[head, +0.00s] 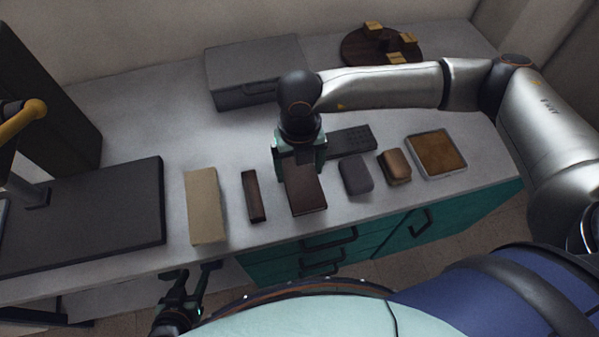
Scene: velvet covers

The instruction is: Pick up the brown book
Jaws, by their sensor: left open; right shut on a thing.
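The brown book (307,200) lies in the middle of the row near the counter's front edge, its near part showing below my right gripper. My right gripper (300,174) points down over the book's far end and is shut on it, one finger on each side. The far end of the book is hidden by the gripper. I cannot tell whether the book is clear of the counter. My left gripper (196,278) is open and empty, low in front of the counter's front edge.
A narrow dark brown block (253,196) and a beige book (205,205) lie left of the book. A grey block (355,175), a small brown block (395,167) and a tray (436,153) lie right. A grey case (240,75) and round board (355,48) stand behind.

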